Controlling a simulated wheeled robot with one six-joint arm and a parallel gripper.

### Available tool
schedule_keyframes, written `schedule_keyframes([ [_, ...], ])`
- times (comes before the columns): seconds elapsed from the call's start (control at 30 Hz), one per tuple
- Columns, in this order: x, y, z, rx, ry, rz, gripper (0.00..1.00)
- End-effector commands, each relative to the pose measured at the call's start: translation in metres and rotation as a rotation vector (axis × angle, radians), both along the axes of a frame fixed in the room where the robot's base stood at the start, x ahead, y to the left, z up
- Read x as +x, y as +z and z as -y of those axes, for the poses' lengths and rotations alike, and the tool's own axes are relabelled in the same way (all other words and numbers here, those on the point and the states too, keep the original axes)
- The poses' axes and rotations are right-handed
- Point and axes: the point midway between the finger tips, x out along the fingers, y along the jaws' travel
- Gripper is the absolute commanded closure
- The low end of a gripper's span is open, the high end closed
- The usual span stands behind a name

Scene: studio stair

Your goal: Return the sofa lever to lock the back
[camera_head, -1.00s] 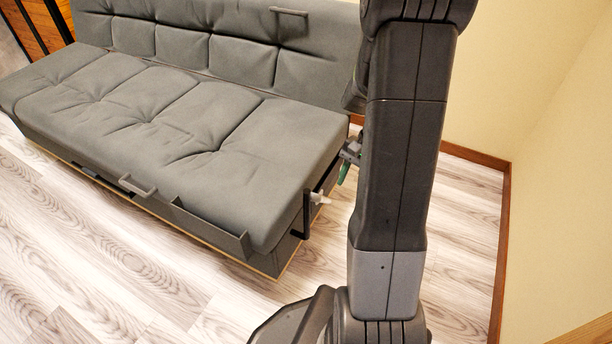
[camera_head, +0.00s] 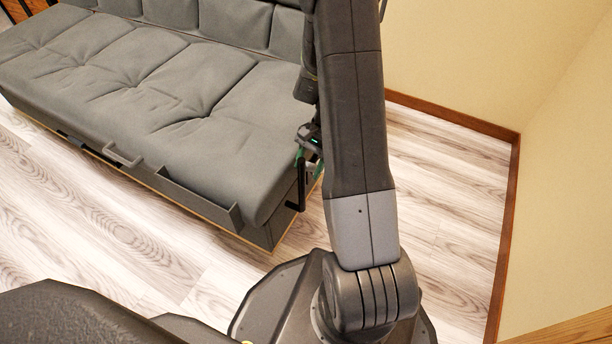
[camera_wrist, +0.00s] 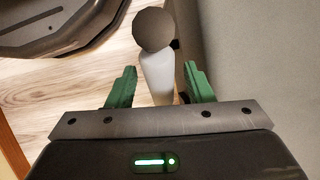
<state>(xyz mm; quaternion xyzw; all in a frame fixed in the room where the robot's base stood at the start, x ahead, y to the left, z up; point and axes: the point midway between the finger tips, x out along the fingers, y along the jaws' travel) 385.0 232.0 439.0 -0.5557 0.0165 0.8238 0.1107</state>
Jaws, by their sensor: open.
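The grey sofa (camera_head: 150,85) fills the left of the head view, with its seat laid flat. The sofa lever shows in the wrist view as a pale handle with a round grey-brown end (camera_wrist: 153,32). My gripper (camera_wrist: 160,78) is open, with a green finger on each side of the pale handle and a gap on both sides. In the head view my gripper (camera_head: 302,152) is at the sofa's right end, partly behind my arm. The lever's pale handle is hidden there. A dark bracket (camera_head: 297,190) shows just below the gripper.
A grey handle (camera_head: 124,155) and an upright front panel (camera_head: 195,198) stick out along the sofa's front edge. Bare wood floor (camera_head: 440,190) lies to the right, up to the cream wall (camera_head: 460,65). My base stands close to the sofa's front right corner.

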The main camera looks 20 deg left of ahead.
Motion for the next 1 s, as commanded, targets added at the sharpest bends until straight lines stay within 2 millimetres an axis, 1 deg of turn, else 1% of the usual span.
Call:
schedule_keyframes([
  [0.03, -0.003, -0.010, -0.001, -0.001, 0.001, 0.000, 0.53],
  [0.2, -0.008, -0.022, -0.004, 0.000, 0.000, 0.000, 0.53],
  [0.53, -0.009, -0.024, -0.005, 0.001, 0.000, 0.001, 0.53],
  [0.57, -0.009, -0.024, -0.005, 0.001, 0.000, 0.001, 0.55],
  [0.7, -0.009, -0.024, -0.005, 0.001, 0.000, 0.001, 0.83],
  [0.8, -0.009, -0.024, -0.005, 0.001, 0.000, 0.001, 1.00],
  [1.0, -0.010, -0.024, -0.005, 0.001, -0.001, -0.001, 1.00],
])
